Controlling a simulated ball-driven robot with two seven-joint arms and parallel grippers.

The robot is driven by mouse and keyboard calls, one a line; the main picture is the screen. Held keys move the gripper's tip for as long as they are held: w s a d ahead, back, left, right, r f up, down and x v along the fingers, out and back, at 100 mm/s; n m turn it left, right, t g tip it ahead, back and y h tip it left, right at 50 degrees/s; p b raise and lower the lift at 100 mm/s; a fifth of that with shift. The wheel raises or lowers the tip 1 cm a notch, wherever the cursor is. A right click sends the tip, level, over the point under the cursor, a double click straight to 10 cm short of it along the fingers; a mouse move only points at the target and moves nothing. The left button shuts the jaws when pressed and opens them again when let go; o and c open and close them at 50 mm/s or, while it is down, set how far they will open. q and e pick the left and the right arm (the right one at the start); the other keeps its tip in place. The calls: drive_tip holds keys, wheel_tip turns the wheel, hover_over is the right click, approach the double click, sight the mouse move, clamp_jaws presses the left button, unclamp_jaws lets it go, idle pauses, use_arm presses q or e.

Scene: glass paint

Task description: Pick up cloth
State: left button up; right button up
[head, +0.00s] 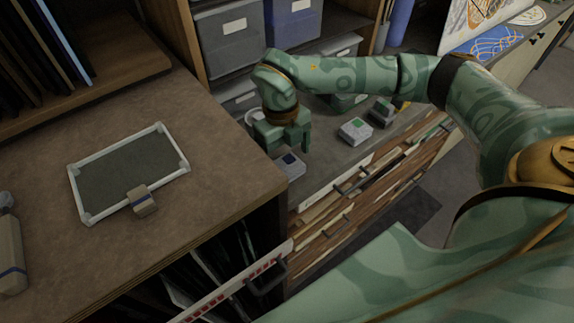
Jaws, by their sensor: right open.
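My right gripper (291,146) is open and empty, pointing down over the lower grey counter, well to the right of that piece. A small grey box with a dark blue top (291,166) sits just below and near its fingers. My left gripper is not in view.
Small grey boxes with green tops (355,130) are on the counter beyond my gripper. Grey (229,38) and blue (292,22) bins stand on the shelf behind. The brown worktop is clear right of the panel.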

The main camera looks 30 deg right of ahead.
wheel_tip(320, 180, down, 2)
drive_tip(key=shift+s+f, duration=0.1)
drive_tip(key=shift+f, duration=0.05)
drive_tip(key=c, duration=1.1)
drive_tip(key=shift+o, duration=0.2)
